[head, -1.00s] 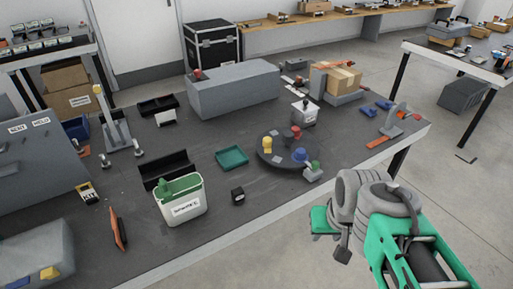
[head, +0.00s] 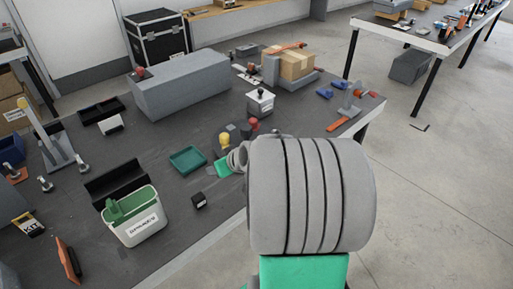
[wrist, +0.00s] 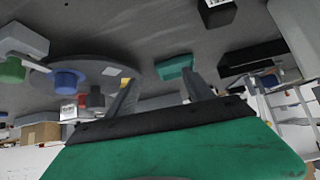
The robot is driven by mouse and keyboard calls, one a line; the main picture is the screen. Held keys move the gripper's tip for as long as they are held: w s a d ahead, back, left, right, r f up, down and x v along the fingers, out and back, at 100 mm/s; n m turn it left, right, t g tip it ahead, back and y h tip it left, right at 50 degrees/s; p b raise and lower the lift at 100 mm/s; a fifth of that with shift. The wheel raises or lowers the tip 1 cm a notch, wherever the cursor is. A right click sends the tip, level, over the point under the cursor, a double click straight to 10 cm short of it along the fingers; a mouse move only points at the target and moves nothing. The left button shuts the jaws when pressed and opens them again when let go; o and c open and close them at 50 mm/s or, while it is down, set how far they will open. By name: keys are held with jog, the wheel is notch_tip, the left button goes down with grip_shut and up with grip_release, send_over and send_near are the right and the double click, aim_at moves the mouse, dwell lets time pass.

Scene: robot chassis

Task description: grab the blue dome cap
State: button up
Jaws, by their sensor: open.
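The blue dome cap (wrist: 66,80) shows left of centre in the wrist view, on the dark round turntable (wrist: 112,62). My gripper (wrist: 162,79) is open, with its two fingers apart and nothing between them. The cap lies to the left of both fingers, clear of them. In the head view my arm hides the cap and most of the turntable. The green part of my gripper shows beyond the arm's left side, close to the yellow piece (head: 225,140).
A green piece (wrist: 12,70) stands left of the blue cap, and a red piece (wrist: 96,97) on its other side. A long grey block (head: 182,85) stands behind.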

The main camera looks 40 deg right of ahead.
jog(key=shift+m+t+h, duration=0.7)
jog(key=shift+t+h, duration=0.1)
jog(key=shift+t, duration=0.1)
jog(key=d, duration=0.2)
jog(key=d+f, duration=0.1)
jog(key=d, duration=0.2)
jog(key=d+f, duration=0.1)
jog(key=d, duration=0.2)
jog(key=shift+s+d, duration=0.1)
jog(key=s+d+h, duration=0.1)
jog(key=d, duration=0.2)
jog(key=d+m+t+h, duration=0.1)
jog(key=d, duration=0.2)
jog(key=s+d+m, duration=0.1)
jog(key=d, duration=0.2)
jog(key=shift+s+f+t+h, duration=0.15)
jog(key=shift+s+t+h, duration=0.15)
jog(key=shift+t+h, duration=0.1)
jog(key=p+x, duration=0.1)
jog(key=x, duration=0.6)
jog(key=shift+w+d, duration=0.15)
jog(key=shift+w, duration=0.05)
grip_shut()
